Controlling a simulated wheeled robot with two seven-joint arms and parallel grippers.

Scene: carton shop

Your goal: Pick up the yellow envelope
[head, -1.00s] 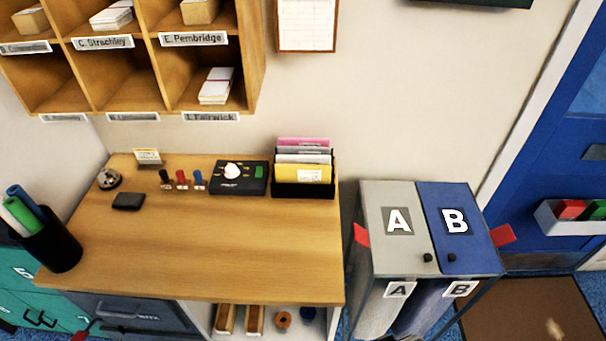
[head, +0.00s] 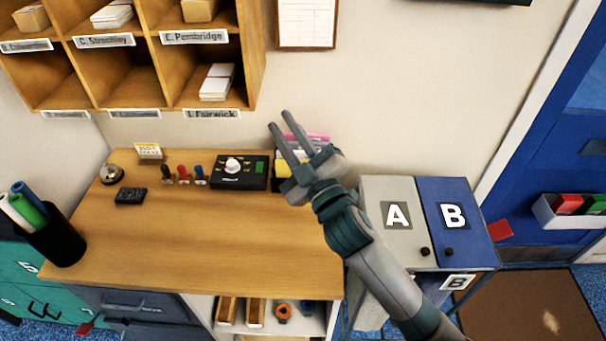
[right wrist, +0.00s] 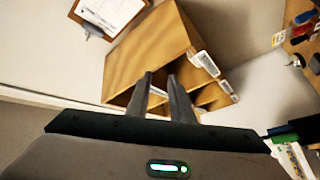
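The yellow envelope (head: 284,170) stands in the black holder at the back right of the wooden desk, in front of grey, white and pink ones. My right gripper (head: 279,122) is raised in front of the holder in the head view and hides most of it. Its two fingers are apart with nothing between them. In the right wrist view the fingers (right wrist: 160,80) point towards the wooden pigeonholes, and the envelope does not show clearly. My left gripper is in neither view.
The desk (head: 200,240) has a clear middle. A black box with a white knob (head: 238,172) and several small stamps stand left of the holder. Pigeonholes (head: 255,60) hang above. Bins A (head: 385,190) and B (head: 455,190) stand to the right.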

